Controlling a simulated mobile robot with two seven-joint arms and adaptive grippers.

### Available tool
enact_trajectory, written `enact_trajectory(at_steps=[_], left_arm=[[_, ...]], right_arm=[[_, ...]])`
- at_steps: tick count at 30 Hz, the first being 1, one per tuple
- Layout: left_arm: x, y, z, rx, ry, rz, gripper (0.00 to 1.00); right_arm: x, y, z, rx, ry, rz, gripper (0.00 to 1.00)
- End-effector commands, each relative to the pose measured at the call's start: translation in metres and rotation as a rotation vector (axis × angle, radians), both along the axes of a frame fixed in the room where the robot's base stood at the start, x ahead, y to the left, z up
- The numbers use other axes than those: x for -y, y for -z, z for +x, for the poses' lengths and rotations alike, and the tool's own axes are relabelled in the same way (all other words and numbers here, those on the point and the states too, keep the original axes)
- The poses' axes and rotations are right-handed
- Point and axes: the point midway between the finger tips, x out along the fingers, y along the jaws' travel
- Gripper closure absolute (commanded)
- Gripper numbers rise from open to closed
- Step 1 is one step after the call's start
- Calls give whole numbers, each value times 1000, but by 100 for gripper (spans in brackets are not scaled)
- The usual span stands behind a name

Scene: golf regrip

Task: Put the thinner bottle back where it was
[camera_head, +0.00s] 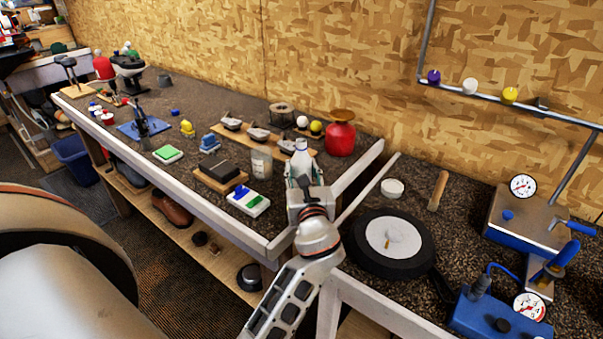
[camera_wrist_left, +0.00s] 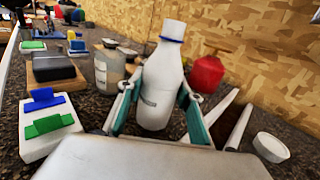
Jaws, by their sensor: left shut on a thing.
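A white bottle with a narrow neck and a blue ring under its cap (camera_wrist_left: 161,85) stands between the fingers of my left gripper (camera_wrist_left: 155,112). It looks nearly upright, with a slight tilt. In the head view the bottle (camera_head: 301,157) shows above my left gripper (camera_head: 302,178), near the right end of the long workbench. The gripper is shut on the bottle's lower body. Whether the base touches the bench cannot be told. A wider, squat bottle with a pale label (camera_head: 262,163) stands just to the left; it also shows in the wrist view (camera_wrist_left: 108,68). My right gripper is not in view.
A red container (camera_head: 340,134) stands behind, to the right. A white block with green and blue pieces (camera_head: 248,201) and a dark block on a wooden board (camera_head: 219,170) lie left. A raised white edge (camera_head: 360,172) separates the right-hand bench, with a black round pan-like thing (camera_head: 391,243).

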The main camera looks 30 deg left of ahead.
Motion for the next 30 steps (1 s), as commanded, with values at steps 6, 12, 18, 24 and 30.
enact_trajectory(at_steps=[6,12,18,24,30], left_arm=[[0,5,0,2,0,-1,91],[0,7,0,1,0,0,91],[0,9,0,1,0,-1,48],[0,8,0,1,0,-1,48],[-1,5,0,1,0,-2,48]], right_arm=[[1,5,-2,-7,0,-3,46],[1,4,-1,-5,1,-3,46],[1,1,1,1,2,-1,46],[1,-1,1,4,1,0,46],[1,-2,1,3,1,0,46]])
